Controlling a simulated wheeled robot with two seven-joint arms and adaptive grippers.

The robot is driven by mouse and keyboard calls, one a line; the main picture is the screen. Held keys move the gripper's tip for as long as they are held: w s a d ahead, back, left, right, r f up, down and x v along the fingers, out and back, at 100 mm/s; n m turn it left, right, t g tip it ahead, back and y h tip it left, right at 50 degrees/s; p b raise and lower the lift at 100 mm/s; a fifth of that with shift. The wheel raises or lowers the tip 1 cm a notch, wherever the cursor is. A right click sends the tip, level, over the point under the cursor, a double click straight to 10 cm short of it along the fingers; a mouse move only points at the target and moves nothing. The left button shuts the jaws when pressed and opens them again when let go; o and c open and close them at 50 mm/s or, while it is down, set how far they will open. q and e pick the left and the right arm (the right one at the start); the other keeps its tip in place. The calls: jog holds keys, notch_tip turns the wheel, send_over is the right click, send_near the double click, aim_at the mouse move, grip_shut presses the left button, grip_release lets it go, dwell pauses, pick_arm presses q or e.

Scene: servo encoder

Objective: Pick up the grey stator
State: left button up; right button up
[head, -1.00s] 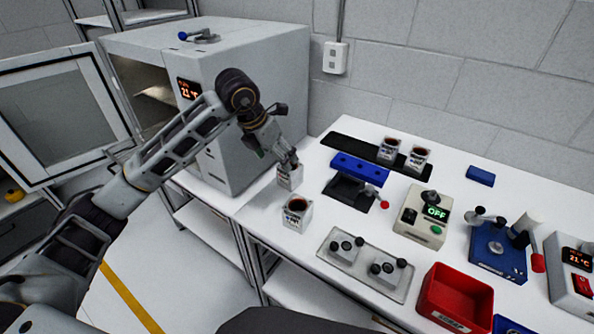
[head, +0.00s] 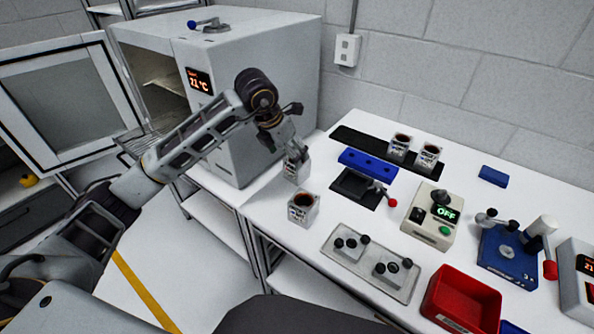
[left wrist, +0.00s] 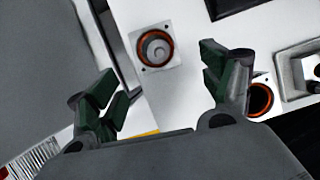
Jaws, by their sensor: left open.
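A grey, cube-shaped stator (head: 291,173) stands on the white table near its left edge, partly hidden by my left gripper (head: 297,155). In the left wrist view this stator (left wrist: 155,47) has an orange ring around a grey centre. My left gripper (left wrist: 166,88) is open there. The stator lies beyond the fingertips, between their lines, with no contact visible. A second grey stator (head: 303,209) with a dark bore stands nearer the front edge. It also shows in the left wrist view (left wrist: 260,97), beside the right-hand finger. My right gripper is not in view.
Two more stators (head: 400,147) (head: 428,156) stand on a black strip at the back. A blue block (head: 367,164), a black fixture with a red-knobbed lever (head: 354,186), a grey plate (head: 340,257) and a red bin (head: 461,302) lie to the right. An oven (head: 255,110) stands behind left.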

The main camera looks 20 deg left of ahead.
pick_arm(q)
jog(key=shift+x, duration=2.8)
jog(key=shift+x, duration=2.6)
jog(key=shift+w, duration=0.1)
jog(key=shift+c, duration=0.3)
jog(key=shift+a+r, duration=0.1)
jog(key=c, duration=1.4)
